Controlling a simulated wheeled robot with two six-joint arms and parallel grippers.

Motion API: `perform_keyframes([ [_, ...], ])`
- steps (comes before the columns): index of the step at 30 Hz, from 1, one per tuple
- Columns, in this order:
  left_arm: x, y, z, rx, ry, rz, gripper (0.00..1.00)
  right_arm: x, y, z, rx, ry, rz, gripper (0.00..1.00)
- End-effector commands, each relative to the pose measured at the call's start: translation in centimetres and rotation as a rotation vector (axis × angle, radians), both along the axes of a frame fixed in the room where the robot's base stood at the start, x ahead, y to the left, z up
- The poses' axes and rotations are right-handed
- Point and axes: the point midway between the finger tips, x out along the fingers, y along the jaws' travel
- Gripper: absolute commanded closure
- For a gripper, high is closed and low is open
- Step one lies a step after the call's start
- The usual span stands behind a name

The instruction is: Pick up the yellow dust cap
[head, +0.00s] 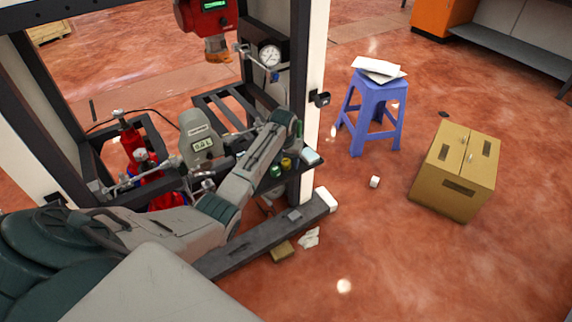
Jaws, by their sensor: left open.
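A small yellow dust cap (287,163) sits on a dark narrow shelf (268,184) on the dispenser frame, beside a green cap (277,171). My left arm reaches in from the left across the frame. My left gripper (296,140) is at the far end of the arm, just above the yellow cap and small in view. It is open, and the cap stands apart from it on the shelf. The fingertips are hard to make out against the dark post. My right gripper is not in view.
A dark frame post (300,80) stands close behind the gripper. A grey meter (200,145) and red cylinders (130,140) are left of the shelf. A blue stool (372,115) and a cardboard box (455,175) stand on open floor at right.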

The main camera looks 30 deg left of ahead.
Motion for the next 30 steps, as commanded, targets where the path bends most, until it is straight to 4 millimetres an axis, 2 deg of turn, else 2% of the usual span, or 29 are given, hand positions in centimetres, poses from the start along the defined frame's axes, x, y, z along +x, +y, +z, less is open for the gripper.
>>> perform_keyframes([
  [1, 0.0, 0.0, 0.0, 0.000, 0.000, 0.000, 0.49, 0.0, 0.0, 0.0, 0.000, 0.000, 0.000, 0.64],
  [6, 0.0, 0.0, 0.0, 0.000, 0.000, 0.000, 0.83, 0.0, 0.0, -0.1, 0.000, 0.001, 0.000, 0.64],
  [7, 0.0, 0.0, 0.0, 0.000, 0.000, 0.000, 0.85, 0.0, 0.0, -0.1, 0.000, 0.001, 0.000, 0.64],
  [20, 0.0, 0.0, 0.3, 0.000, 0.000, 0.000, 0.86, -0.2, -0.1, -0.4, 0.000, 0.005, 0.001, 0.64],
  [23, 0.0, 0.0, 0.9, 0.001, -0.002, 0.000, 0.86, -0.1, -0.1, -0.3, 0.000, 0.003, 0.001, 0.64],
  [28, 0.1, 0.0, 3.6, 0.001, -0.004, 0.000, 0.86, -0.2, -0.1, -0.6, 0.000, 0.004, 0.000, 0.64],
  [30, -0.9, -0.4, 3.6, 0.000, 0.001, -0.001, 0.86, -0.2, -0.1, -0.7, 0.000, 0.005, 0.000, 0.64],
])
